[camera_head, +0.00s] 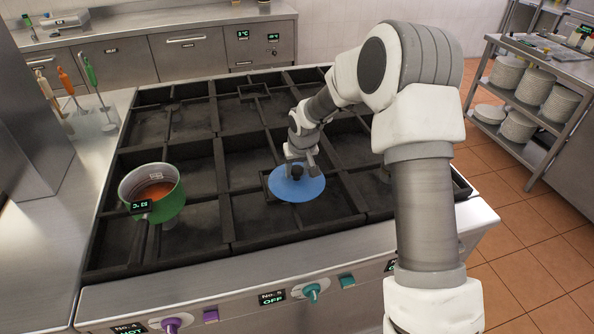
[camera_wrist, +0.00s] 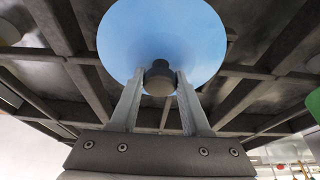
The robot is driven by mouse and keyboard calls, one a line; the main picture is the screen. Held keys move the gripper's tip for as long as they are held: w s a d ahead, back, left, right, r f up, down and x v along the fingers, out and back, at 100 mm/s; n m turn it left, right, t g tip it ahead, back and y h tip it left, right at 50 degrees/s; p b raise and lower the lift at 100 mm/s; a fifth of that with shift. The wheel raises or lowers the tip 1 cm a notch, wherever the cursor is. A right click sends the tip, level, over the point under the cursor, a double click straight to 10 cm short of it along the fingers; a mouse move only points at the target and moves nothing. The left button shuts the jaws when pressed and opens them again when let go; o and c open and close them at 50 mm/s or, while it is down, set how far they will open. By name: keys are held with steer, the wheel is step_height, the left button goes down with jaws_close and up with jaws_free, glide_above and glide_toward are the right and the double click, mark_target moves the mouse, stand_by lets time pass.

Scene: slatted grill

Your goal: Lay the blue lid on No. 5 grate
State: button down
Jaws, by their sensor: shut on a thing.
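The round blue lid (camera_head: 297,187) is over the front middle section of the stove. My gripper (camera_head: 301,166) is above the lid, shut on its dark knob. In the wrist view the blue lid (camera_wrist: 160,28) shows as a disc, with its knob between the two fingers of my gripper (camera_wrist: 160,82). The No. 5 grate (camera_head: 250,218) is the front middle one, behind the panel label "No. 5 OFF" (camera_head: 272,297). The lid hides part of this grate. I cannot tell whether the lid touches the bars or hangs just above them.
A green pot (camera_head: 166,205) with orange contents stands on the front left grate, above the label "No. 4 HOT" (camera_head: 130,328). Utensils (camera_head: 88,85) stand on the left counter. The back grates (camera_head: 185,118) look empty. A shelf with plates (camera_head: 515,90) is at the right.

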steer(key=shift+f, duration=0.25)
steer(key=shift+f, duration=0.1)
steer(key=shift+f+b, duration=0.2)
steer(key=shift+b, duration=0.1)
steer(key=shift+c, duration=1.8)
jaws_free()
steer(key=shift+r, duration=0.1)
steer(key=shift+r, duration=0.1)
steer(key=shift+r+p, duration=0.25)
steer(key=shift+p, duration=0.1)
steer(key=v, duration=1.1)
steer(key=shift+s+r, duration=0.2)
steer(key=shift+r, duration=0.2)
